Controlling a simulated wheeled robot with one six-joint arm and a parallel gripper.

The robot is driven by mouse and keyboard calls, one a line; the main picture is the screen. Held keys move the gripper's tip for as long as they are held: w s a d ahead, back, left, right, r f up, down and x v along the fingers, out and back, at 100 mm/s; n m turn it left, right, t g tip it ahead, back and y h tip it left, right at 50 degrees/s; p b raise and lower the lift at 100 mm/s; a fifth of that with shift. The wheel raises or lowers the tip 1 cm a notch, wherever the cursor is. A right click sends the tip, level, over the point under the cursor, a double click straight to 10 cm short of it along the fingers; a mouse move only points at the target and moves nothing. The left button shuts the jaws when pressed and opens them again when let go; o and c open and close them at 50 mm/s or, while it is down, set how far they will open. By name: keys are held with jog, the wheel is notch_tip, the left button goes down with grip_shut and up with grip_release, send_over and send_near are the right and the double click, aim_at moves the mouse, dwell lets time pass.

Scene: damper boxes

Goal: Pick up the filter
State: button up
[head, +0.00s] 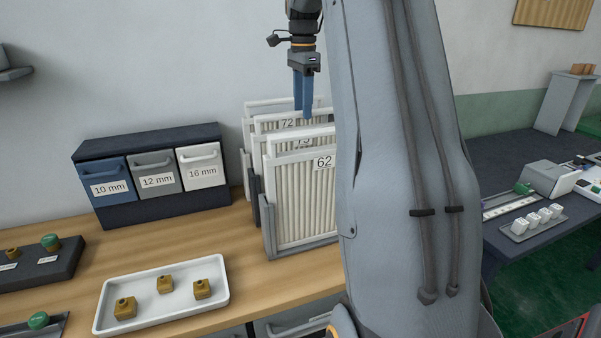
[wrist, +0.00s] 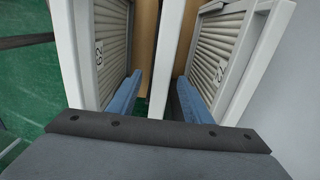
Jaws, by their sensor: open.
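Several upright pleated filters with white frames stand one behind another in a rack. The front one is labelled 62 (head: 300,205); behind it is one whose label is partly hidden, perhaps 73 (head: 275,141), then 72 (head: 262,126). My gripper (head: 302,112) points down over the rear filters, its blue fingers apart. In the wrist view, my gripper (wrist: 160,88) has a finger on each side of a white frame edge (wrist: 170,45) seen from above. Filter 62 (wrist: 100,45) is left of the fingers and filter 72 (wrist: 220,45) is right. I cannot tell whether the fingers touch anything.
A drawer cabinet (head: 150,205) stands left of the rack. A white tray (head: 215,312) with brass parts lies in front on the wooden bench (head: 255,275). My arm hides the right side of the rack. A dark table (head: 490,150) is at the right.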

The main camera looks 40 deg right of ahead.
aim_at(301, 127)
jog(key=shift+w+a+f+p, duration=0.1)
jog(key=shift+f+p, duration=0.65)
jog(key=shift+f, duration=1)
jog(key=shift+w+a+f+p, duration=0.1)
jog(key=shift+f+p, duration=0.6)
jog(key=shift+f, duration=1.05)
grip_shut()
jog(key=shift+r, duration=0.1)
